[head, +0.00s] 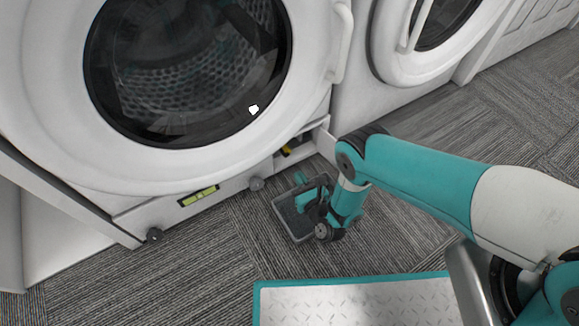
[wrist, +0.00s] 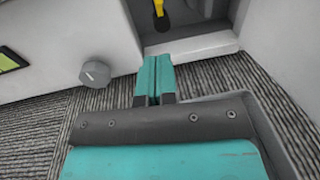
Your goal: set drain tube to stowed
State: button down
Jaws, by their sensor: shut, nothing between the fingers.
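The drain tube appears to be the small yellow piece (head: 287,151) with a dark part, inside an open recess low at the right of the washer front. Its yellow end also shows at the top of the wrist view (wrist: 160,18); the rest is hidden in the recess. My gripper (head: 299,178) is low in front of the recess, pointing toward it. In the wrist view its teal fingers (wrist: 153,62) are together and empty, just short of the recess's lower lip and below the yellow piece. They look apart from the tube.
A white flap (head: 326,143) stands open at the recess's right. A grey knob (head: 256,183) sits left of it; another knob (head: 154,235) is farther left. A dark shallow tray (head: 291,222) lies on the carpet under my gripper. A second machine (head: 357,108) stands at right.

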aim_at(286, 155)
jog(key=b+x, duration=0.2)
jog(key=b, duration=0.1)
jog(key=b+x, duration=0.2)
jog(key=b, duration=0.1)
jog(key=b+x, duration=0.2)
jog(key=b, duration=0.1)
jog(key=shift+w+a+f, duration=0.1)
jog(key=shift+w+f, duration=0.05)
jog(key=shift+f, duration=0.25)
jog(key=shift+w+a+r+b, duration=0.3)
jog(key=shift+w+b, duration=0.25)
jog(key=shift+b, duration=0.6)
jog(key=shift+d, duration=0.1)
